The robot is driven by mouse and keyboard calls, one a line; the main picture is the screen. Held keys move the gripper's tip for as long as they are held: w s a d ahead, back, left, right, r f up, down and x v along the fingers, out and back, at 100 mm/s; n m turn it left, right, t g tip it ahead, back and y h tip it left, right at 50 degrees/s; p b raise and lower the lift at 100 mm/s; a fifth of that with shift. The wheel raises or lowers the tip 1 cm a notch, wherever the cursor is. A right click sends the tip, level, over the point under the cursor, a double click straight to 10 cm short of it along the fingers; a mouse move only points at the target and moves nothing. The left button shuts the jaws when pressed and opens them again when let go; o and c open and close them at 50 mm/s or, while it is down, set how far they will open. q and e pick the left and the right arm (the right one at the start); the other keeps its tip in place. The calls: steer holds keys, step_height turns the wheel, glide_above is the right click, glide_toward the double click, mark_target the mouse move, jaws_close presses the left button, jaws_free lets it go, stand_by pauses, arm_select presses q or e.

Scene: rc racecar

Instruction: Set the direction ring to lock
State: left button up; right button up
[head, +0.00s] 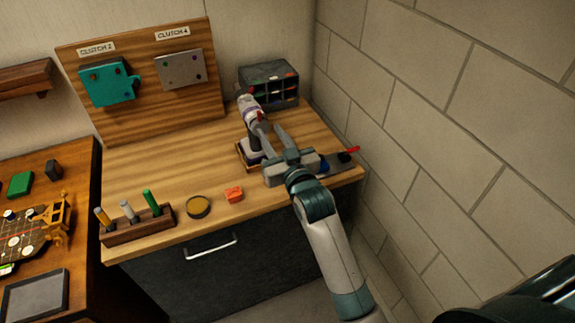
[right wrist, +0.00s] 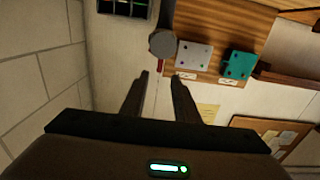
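A white and purple power driver (head: 249,110) with red and grey parts stands upright in a wooden holder (head: 242,155) on the workbench. The direction ring and its setting are too small to make out. My right gripper (head: 268,128) is open, its fingers pointing away toward the back of the bench, right beside the driver and partly covering it. I cannot tell whether a finger touches it. In the right wrist view the fingers (right wrist: 158,76) are apart with nothing clearly held; a round grey part (right wrist: 162,43) shows just beyond them. My left gripper is not in view.
A wooden board (head: 135,105) with teal (head: 108,84) and grey (head: 180,70) clutch plates stands behind. A small-parts organiser (head: 280,90) is at the back right. A pen rack (head: 138,226), round tin (head: 198,207) and orange block (head: 234,194) lie in front. A block wall closes the right.

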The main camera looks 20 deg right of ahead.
steer(key=s+b, duration=0.3)
steer(key=s, duration=0.7)
steer(key=shift+d, duration=0.15)
step_height(320, 180, down, 39)
steer(key=s+a+n+g+b, duration=0.1)
steer(key=s+a+g+b, duration=0.1)
steer(key=g+b, duration=0.3)
steer(key=s+f+g, duration=0.3)
steer(key=s+f, duration=0.3)
steer(key=f, duration=0.5)
steer(key=s+f+g, duration=0.2)
steer(key=s+f, duration=0.5)
steer(key=f, duration=0.5)
steer(key=s+d+f+g+b, duration=0.1)
steer(key=s+d+f+g, duration=0.1)
steer(key=s+f, duration=0.5)
steer(key=s+d+f+g+b, duration=0.1)
steer(key=s+f, duration=0.6)
steer(key=s, duration=0.9)
steer(key=s+d+f+n+g+b, duration=0.1)
steer(key=s+d+f+g+b, duration=0.1)
steer(key=s+d+f+g, duration=0.2)
steer(key=s+f, duration=0.3)
steer(key=s, duration=0.5)
steer(key=shift+s+h, duration=0.3)
steer(key=shift+s, duration=0.05)
